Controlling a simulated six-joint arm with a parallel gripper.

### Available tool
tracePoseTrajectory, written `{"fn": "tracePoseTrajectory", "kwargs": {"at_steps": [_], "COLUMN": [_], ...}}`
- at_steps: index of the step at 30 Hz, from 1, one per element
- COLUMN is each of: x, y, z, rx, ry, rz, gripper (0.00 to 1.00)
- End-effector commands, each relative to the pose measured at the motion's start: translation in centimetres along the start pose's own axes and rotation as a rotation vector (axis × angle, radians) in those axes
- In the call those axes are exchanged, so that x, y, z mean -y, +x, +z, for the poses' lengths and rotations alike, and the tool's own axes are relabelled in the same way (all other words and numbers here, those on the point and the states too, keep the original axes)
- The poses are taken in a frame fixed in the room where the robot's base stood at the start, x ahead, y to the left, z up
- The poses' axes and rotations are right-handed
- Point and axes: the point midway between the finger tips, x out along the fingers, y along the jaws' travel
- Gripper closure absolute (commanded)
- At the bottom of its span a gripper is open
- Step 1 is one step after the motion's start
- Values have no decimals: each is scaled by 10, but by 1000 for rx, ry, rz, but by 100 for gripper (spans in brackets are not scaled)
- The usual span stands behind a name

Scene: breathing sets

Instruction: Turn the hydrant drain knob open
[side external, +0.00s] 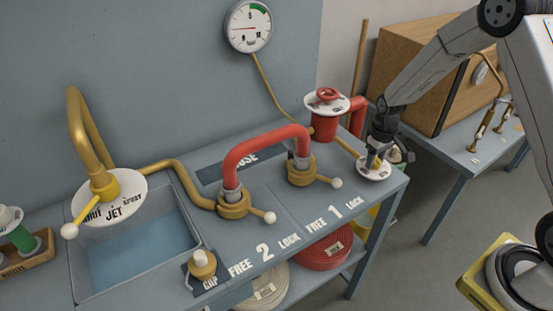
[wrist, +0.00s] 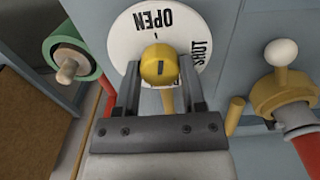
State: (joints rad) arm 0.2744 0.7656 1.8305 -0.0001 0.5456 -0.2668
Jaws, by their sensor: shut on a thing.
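The drain knob is a small yellow knob (wrist: 159,65) with a short dark mark on its face. It sits over a round white dial plate (wrist: 118,38) with OPEN at the top and SHUT at the right in the wrist view. My gripper (wrist: 162,75) has one finger on each side of the knob and is shut on it. In the side view, my gripper (side external: 379,153) reaches down to the yellow knob (side external: 374,162) above its white plate (side external: 374,174), at the bench's right end. The plate's lower lettering is mostly hidden.
A red hydrant (side external: 325,122) with a red wheel stands left of my gripper. A red hose (side external: 265,137) arches between two brass couplings with white-balled levers. A gauge (side external: 248,26) hangs on the wall. A wooden box (side external: 415,75) stands on another table behind.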

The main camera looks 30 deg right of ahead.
Motion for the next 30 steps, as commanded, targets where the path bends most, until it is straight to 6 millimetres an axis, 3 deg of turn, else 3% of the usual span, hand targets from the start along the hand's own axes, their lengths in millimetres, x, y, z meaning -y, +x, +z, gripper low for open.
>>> {"fn": "tracePoseTrajectory", "kwargs": {"at_steps": [10, 26, 27, 30], "x": [0, 0, 0, 0], "y": [-1, -1, -1, 0], "z": [0, 0, 0, 0], "rx": [0, 0, -1, -1], "ry": [-188, -223, -223, -222], "rz": [0, 1, 1, 1], "gripper": [100, 100, 42, 13]}}
